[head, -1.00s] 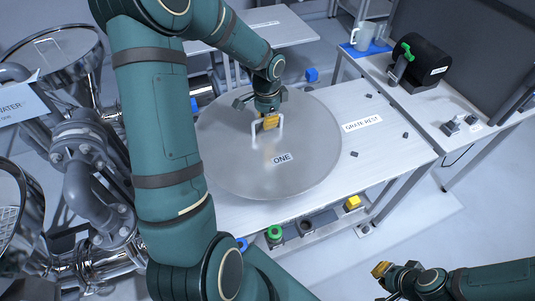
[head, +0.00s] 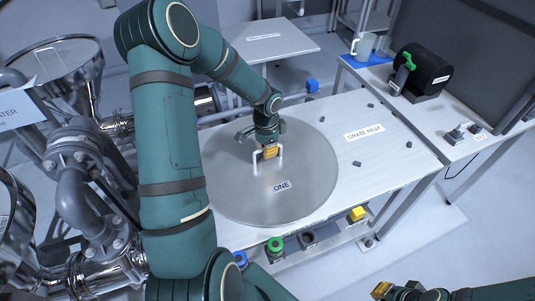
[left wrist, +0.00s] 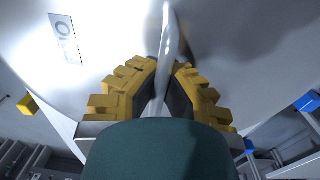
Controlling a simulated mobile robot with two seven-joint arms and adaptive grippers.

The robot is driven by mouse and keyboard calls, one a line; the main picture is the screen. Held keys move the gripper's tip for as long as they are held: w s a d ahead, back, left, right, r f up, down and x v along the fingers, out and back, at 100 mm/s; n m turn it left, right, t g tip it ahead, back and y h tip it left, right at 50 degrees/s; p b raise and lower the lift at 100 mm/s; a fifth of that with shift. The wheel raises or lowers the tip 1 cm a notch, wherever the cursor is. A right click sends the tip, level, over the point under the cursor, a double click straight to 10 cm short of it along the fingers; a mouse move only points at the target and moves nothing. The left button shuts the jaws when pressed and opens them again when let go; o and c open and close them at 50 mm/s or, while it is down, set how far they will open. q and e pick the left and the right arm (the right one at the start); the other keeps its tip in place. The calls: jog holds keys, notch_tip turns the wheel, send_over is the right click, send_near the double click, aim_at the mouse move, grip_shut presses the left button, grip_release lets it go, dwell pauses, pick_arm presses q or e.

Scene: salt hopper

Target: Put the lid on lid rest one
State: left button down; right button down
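The lid (head: 245,195) is a large round grey metal disc marked ONE, with an upright bar handle (head: 282,155). It covers the left part of a light-topped table (head: 395,165); I cannot tell whether it touches the top. My left gripper (head: 269,153) is at the handle. In the left wrist view its yellow ridged fingers (left wrist: 165,100) are shut on the pale handle bar (left wrist: 168,45), with the lid surface (left wrist: 110,40) beyond. No mark of lid rest one is readable; it may be hidden under the lid. My right gripper (head: 381,290) is at the bottom edge, away from the lid.
A GRATE REST label (head: 364,132) and several small dark pegs mark the table's right part, which is clear. Steel hoppers and pipes (head: 75,165) stand at the left. Another table (head: 290,45) stands behind.

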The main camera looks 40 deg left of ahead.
pick_arm(q)
jog(key=shift+f, duration=0.55)
jog(key=shift+f, duration=0.2)
jog(key=c, duration=1.1)
grip_release()
jog(key=shift+c, duration=0.2)
jog(key=shift+r, duration=0.3)
jog(key=r+p, duration=0.1)
jog(key=r, duration=0.5)
jog(key=r+p, duration=0.1)
jog(key=r, duration=0.4)
jog(key=shift+a+r, duration=0.2)
jog(key=shift+r, duration=0.2)
jog(key=shift+f, duration=0.1)
